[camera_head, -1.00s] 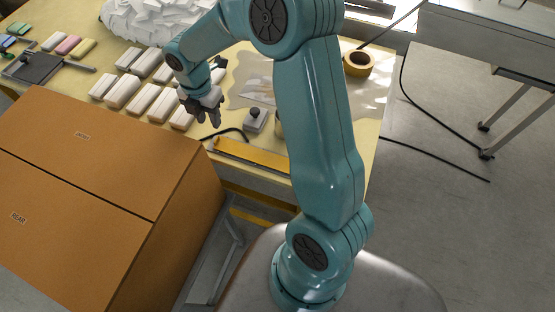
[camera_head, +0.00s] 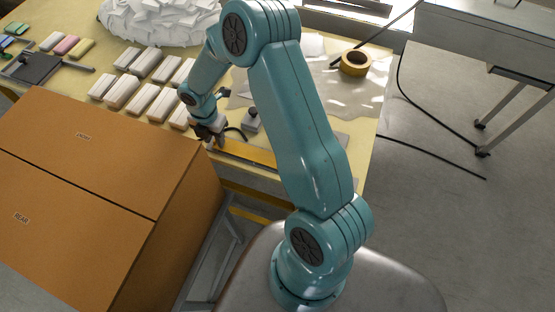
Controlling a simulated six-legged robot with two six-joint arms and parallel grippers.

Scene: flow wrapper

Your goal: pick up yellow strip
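The yellow strip (camera_head: 250,153) is a long flat orange-yellow bar lying along the front edge of the table. Its right end runs behind my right arm. My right gripper (camera_head: 215,143) is at the strip's left end, fingers pointing down. The dark fingers overlap that end in the picture. They are too small to tell whether they are open, or whether they touch the strip. My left gripper is not in view.
A large brown box (camera_head: 95,190) stands close on the left, in front of the table. Several pale wrapped bars (camera_head: 148,98) lie left of the gripper. A small grey block with a knob (camera_head: 251,121) sits behind the strip. A tape roll (camera_head: 355,63) lies at the back right.

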